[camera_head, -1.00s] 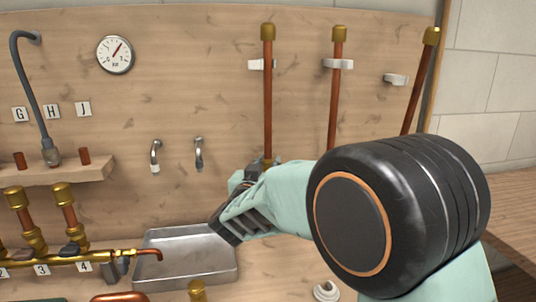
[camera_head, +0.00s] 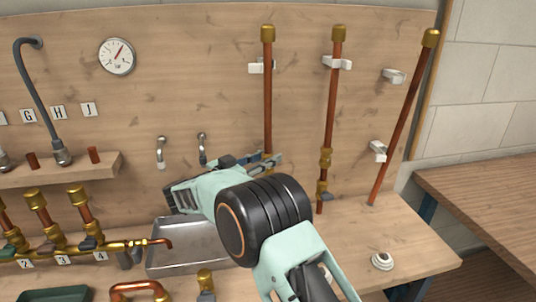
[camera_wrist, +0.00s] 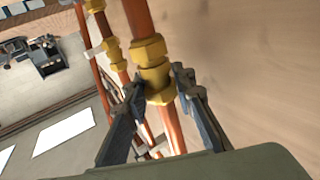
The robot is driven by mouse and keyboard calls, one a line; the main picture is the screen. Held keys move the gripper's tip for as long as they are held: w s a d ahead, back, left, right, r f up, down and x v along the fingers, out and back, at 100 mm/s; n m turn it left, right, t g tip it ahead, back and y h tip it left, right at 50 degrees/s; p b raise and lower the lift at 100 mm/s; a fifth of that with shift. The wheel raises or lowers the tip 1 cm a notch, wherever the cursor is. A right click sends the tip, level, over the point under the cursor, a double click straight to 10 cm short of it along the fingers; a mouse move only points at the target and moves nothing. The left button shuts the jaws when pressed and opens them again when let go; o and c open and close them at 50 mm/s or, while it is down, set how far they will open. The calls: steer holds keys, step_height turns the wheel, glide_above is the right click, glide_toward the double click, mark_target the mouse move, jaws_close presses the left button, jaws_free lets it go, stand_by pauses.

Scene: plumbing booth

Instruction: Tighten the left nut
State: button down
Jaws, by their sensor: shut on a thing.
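A brass nut fitting (camera_head: 267,157) sits low on the left vertical copper pipe (camera_head: 268,105), partly hidden by my gripper in the head view. My gripper (camera_wrist: 160,86) has a finger on each side of the lower brass nut (camera_wrist: 159,95) in the wrist view and is shut on it. Another brass nut (camera_wrist: 148,50) is just beyond it on the same pipe, outside the fingers. In the head view my gripper (camera_head: 270,161) reaches the pipe from the left, its fingers pointing right.
The middle copper pipe (camera_head: 333,110) with brass fittings and the slanted right pipe (camera_head: 408,115) stand to the right. A metal tray (camera_head: 160,262) lies below my arm. A brass manifold (camera_head: 75,253) is at the left. The bench's right front is mostly clear.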

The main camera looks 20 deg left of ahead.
steer(key=shift+w+r, duration=0.1)
steer(key=shift+r, duration=0.1)
stand_by(0.3)
steer(key=c, duration=1.6)
jaws_free()
steer(key=shift+f, duration=0.1)
steer(key=v, duration=1.2)
steer(key=shift+a, duration=0.1)
